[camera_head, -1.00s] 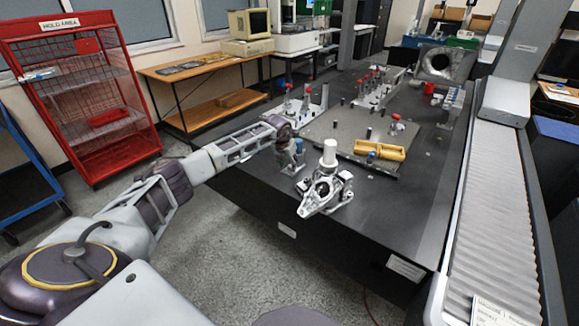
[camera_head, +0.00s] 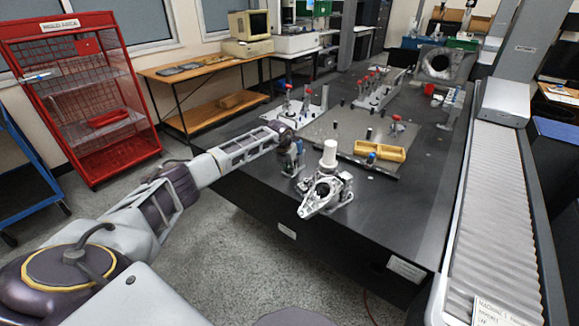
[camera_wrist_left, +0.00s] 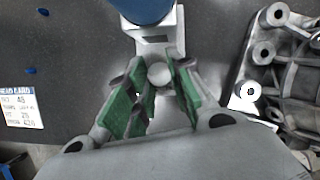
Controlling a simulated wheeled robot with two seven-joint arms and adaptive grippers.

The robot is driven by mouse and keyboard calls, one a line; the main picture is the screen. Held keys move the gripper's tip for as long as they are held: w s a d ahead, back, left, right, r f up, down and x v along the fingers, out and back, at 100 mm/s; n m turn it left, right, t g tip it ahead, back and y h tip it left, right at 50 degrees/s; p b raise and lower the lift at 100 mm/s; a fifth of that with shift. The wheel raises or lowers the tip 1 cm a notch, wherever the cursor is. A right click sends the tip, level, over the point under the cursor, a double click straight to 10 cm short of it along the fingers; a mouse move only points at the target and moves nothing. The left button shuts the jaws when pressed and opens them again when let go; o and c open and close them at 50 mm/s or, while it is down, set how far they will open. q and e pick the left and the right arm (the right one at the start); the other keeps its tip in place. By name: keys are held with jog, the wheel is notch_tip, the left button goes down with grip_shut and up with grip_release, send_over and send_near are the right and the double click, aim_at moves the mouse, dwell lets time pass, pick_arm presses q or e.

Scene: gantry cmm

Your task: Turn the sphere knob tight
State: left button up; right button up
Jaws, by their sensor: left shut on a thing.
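The sphere knob (camera_wrist_left: 159,74) is a small pale ball at the front of a light grey block (camera_wrist_left: 158,42) with a blue round part (camera_wrist_left: 145,8) on top. My left gripper (camera_wrist_left: 161,80) has its green-padded fingers on both sides of the ball, shut on it. In the head view, my left gripper (camera_head: 290,148) is at the small grey and blue fixture (camera_head: 297,163) on the near left edge of the dark table, and the knob is hidden there. My right gripper is not in view.
A metal casting (camera_head: 325,190) stands just right of the fixture, with a white cylinder (camera_head: 329,153) behind it. A yellow tray (camera_head: 380,151) lies further right. The dark table (camera_head: 400,215) is bare at front right. A white label card (camera_wrist_left: 20,108) shows in the wrist view.

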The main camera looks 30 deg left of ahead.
pick_arm(q)
jog(key=shift+m, duration=0.3)
grip_shut()
jog(key=shift+a+m+h, duration=0.1)
jog(key=shift+m+h, duration=0.2)
jog(key=shift+m, duration=0.2)
jog(key=shift+m+h+b, duration=0.4)
jog(key=shift+m+b, duration=0.1)
jog(key=shift+m, duration=0.6)
jog(key=shift+a+m+h+b, duration=0.1)
jog(key=shift+m+h+b, duration=0.35)
jog(key=shift+m, duration=0.35)
jog(key=shift+m+g+h+b, duration=0.3)
jog(key=shift+m+b, duration=0.25)
jog(key=shift+m, duration=0.45)
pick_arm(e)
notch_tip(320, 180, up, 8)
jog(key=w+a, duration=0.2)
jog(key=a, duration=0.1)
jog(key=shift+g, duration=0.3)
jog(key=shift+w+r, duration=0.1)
pick_arm(q)
jog(key=o, duration=0.9)
grip_release()
